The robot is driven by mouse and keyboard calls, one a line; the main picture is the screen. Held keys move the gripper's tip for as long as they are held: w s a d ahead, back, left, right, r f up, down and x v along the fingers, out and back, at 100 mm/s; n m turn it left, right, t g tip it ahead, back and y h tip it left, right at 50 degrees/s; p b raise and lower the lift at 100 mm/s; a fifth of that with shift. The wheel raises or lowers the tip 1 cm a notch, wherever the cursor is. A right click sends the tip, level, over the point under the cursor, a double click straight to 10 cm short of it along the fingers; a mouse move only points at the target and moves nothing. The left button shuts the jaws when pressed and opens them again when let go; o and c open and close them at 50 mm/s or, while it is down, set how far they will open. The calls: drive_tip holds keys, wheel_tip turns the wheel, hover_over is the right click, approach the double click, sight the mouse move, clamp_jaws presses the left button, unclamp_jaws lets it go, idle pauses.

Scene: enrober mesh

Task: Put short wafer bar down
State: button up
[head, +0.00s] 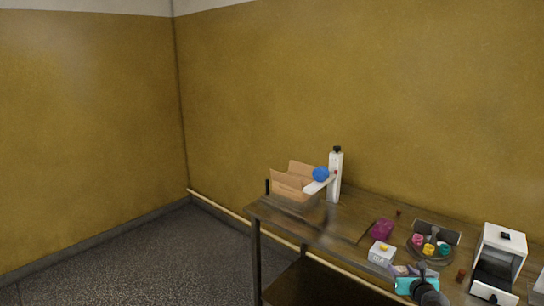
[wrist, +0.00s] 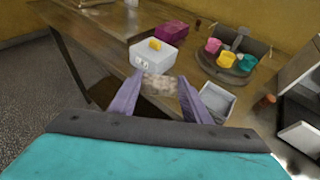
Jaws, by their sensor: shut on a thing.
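My gripper (wrist: 158,98) has purple fingers and a teal body. Its fingers are shut on a short wafer bar (wrist: 158,86), a speckled pinkish-brown block that spans the gap between them. In the head view my gripper (head: 408,271) is over the front right part of the wooden table (head: 352,208). The bar cannot be made out clearly there. A small grey tray (wrist: 219,100) shows just beside the right finger in the wrist view. I cannot tell whether the bar touches anything below it.
A white box (head: 381,253) with a yellow top piece stands close by, with a magenta box (head: 383,229) behind. A round dark holder (wrist: 222,72) carries coloured cups. A white machine (head: 502,243) stands at right. A cardboard box (head: 290,187) and white bottle (head: 335,178) stand far left.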

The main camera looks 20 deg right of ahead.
drive_tip(key=w+a+n+y+b, duration=0.25)
drive_tip(key=w+a, duration=0.35)
drive_tip(key=a, duration=0.4)
drive_tip(key=w+a+r+n+y+b, duration=0.1)
drive_tip(key=w+a+n+y, duration=0.3)
drive_tip(key=a, duration=0.7)
drive_tip(key=w+a+n+y+b, duration=0.2)
drive_tip(key=w+a+y, duration=0.1)
drive_tip(key=w+a, duration=0.55)
drive_tip(key=s+a+n+g+y, duration=0.2)
drive_tip(key=s+a+n+y, duration=0.1)
drive_tip(key=a, duration=0.8)
drive_tip(key=s+a+n+g+y+b, duration=0.1)
drive_tip(key=s+a+n+y, duration=0.3)
drive_tip(key=a, duration=0.6)
drive_tip(key=shift+s+a+f+g, duration=0.2)
drive_tip(key=shift+s+a+g, duration=0.2)
drive_tip(key=shift+g, duration=0.2)
